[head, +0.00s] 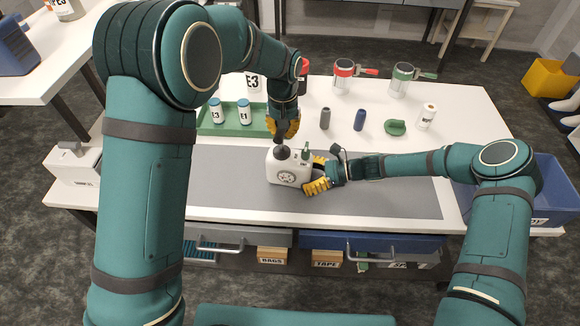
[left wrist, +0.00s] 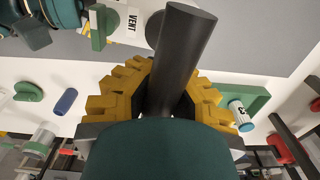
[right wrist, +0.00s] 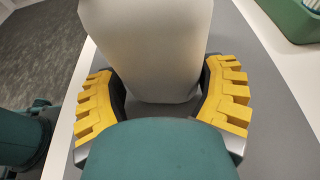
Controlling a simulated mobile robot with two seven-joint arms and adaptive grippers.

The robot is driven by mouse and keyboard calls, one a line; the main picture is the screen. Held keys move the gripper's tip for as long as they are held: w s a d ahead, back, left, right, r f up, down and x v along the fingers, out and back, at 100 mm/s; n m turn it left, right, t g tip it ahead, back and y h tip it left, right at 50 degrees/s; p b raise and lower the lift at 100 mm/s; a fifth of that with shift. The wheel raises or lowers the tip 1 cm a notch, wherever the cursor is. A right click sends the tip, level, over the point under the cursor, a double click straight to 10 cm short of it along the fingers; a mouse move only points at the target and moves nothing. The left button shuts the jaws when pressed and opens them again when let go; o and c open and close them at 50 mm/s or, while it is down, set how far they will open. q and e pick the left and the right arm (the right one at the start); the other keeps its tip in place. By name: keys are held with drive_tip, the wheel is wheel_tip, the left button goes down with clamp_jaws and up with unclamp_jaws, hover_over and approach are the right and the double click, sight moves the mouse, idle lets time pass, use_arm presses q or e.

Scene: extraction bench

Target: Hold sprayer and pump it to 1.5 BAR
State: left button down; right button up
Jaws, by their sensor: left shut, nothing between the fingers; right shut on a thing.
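The gauge reading is too small to tell. My right gripper (head: 318,180) is shut around the sprayer body from the right; the pale body (right wrist: 150,45) fills the space between its fingers in the right wrist view. My left gripper (head: 283,130) is shut directly above the knob. A dark rod (left wrist: 180,60) extends past its fingers toward the knob; whether they touch is unclear. Part of the sprayer's VENT label (left wrist: 131,22) shows in the left wrist view.
A green tray (head: 215,130) with labelled bottles lies behind left. Grey (head: 325,118) and blue (head: 360,120) cylinders, a green item (head: 395,127) and a white roll (head: 426,116) stand behind right. The grey mat (head: 400,198) is clear at right.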

sight(284, 146)
use_arm(q)
drive_tip(key=shift+s+f, duration=0.1)
drive_tip(key=shift+f, duration=1.9)
drive_tip(key=shift+r, duration=0.1)
